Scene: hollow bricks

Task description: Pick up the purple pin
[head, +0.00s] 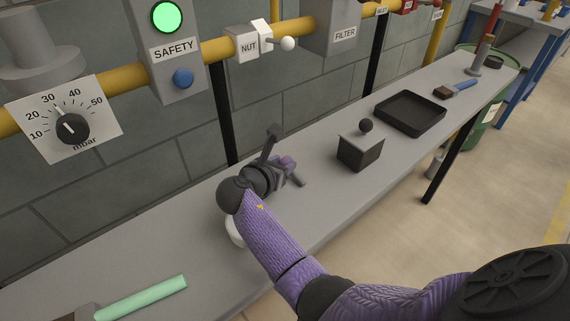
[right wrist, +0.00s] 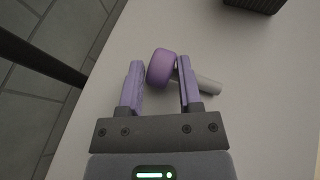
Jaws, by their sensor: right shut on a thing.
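The purple pin shows in the right wrist view as a rounded purple head (right wrist: 160,68) with a pale grey shaft (right wrist: 209,85) pointing right. My right gripper (right wrist: 161,66) is shut on it, with the head between the two purple fingers and the shaft passing beyond the right finger. In the head view the right gripper (head: 284,163) is over the middle of the grey bench, and the pin's purple head (head: 288,162) shows partly between the fingers. Whether the pin touches the bench I cannot tell. My left gripper is not in view.
A dark box with a ball knob (head: 361,150) and a black tray (head: 410,113) stand farther right on the bench (head: 325,195). A brush (head: 455,90) lies beyond. A green bar (head: 142,298) lies at the near left. A white round thing (head: 234,232) is partly hidden by my arm.

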